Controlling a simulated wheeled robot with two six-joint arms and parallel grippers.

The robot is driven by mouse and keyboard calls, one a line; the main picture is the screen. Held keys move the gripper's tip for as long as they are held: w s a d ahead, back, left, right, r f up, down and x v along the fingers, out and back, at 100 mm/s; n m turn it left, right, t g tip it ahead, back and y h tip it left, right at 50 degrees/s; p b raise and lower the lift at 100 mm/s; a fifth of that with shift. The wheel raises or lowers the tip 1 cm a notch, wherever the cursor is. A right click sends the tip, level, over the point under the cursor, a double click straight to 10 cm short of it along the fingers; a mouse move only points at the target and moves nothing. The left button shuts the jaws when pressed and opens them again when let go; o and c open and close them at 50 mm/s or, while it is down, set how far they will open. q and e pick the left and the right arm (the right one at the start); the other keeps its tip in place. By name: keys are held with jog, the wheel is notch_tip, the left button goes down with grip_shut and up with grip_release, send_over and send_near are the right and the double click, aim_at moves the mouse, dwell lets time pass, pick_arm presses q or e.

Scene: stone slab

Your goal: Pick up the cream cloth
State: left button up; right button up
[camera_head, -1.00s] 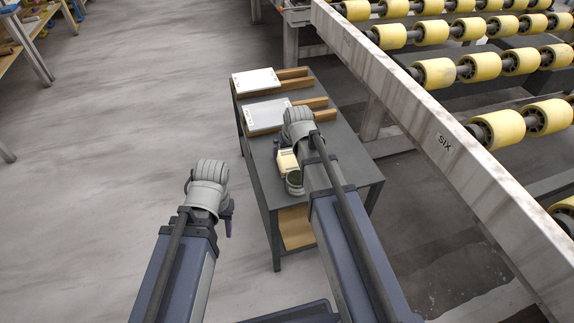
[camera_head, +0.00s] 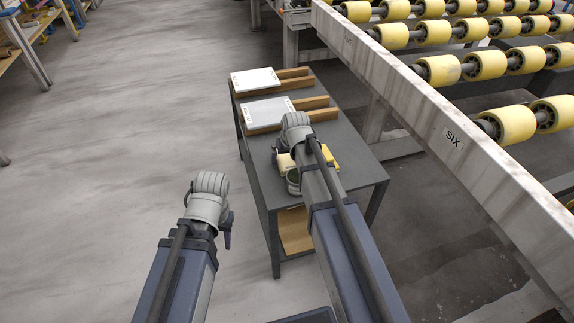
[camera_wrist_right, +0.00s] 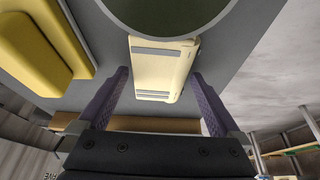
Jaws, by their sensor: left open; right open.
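The cream cloth (camera_wrist_right: 163,60) is a folded pad with grey stripes. In the right wrist view it lies on the dark table top between the two purple fingers of my open right gripper (camera_wrist_right: 160,76), with no clear contact.
A round container with a dark green inside (camera_head: 293,180) stands close to the cloth. A yellow block (camera_wrist_right: 35,50) lies nearby. Two pale panels (camera_head: 255,79) (camera_head: 269,112) rest on wooden strips on the grey table (camera_head: 357,167). A roller conveyor (camera_head: 447,140) runs along the right.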

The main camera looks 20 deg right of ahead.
aim_at(287, 159)
jog(key=c, duration=1.2)
jog(key=shift+r, duration=0.15)
notch_tip(287, 159, up, 10)
jog(key=p, duration=1)
